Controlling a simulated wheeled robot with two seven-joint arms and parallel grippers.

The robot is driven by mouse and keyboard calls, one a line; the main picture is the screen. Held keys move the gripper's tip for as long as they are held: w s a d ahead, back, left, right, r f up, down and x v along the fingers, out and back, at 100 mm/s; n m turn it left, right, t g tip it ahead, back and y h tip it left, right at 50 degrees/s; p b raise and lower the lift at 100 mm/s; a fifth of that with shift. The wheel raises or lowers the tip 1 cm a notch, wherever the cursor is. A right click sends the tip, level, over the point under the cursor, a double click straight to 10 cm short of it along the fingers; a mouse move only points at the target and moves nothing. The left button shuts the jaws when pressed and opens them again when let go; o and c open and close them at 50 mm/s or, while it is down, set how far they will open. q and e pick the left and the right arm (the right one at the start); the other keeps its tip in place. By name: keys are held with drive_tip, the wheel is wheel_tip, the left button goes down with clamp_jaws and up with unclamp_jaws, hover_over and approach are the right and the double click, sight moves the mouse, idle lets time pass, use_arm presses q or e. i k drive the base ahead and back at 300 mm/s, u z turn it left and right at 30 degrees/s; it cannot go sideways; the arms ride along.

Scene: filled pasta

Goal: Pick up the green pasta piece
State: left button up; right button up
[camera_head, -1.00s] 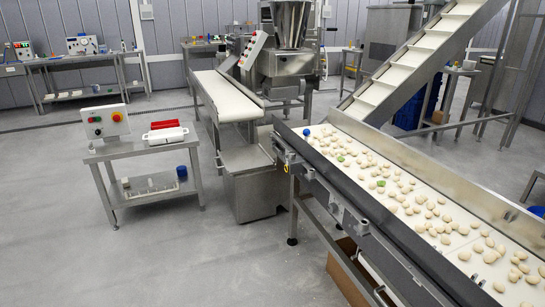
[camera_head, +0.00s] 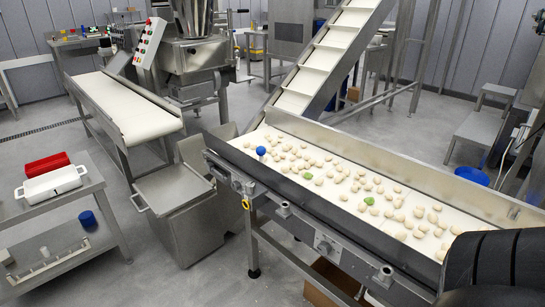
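A green pasta piece (camera_head: 307,176) lies on the white belt (camera_head: 262,134) among many pale pieces, towards the belt's left part. I cannot tell which of the two the task means. Neither of my grippers is in view. A dark ribbed shape, which may be part of my arm, covers the bottom right corner and hides the near right end of the belt.
Metal side walls (camera_head: 390,165) flank the belt. A cleated incline conveyor (camera_head: 318,58) rises behind. A side table with red (camera_head: 46,165) and white (camera_head: 50,184) trays stands left. Grey floor lies between.

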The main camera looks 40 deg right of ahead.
sight(308, 175)
drive_tip(key=i, duration=2.5)
drive_tip(key=z, duration=3.8)
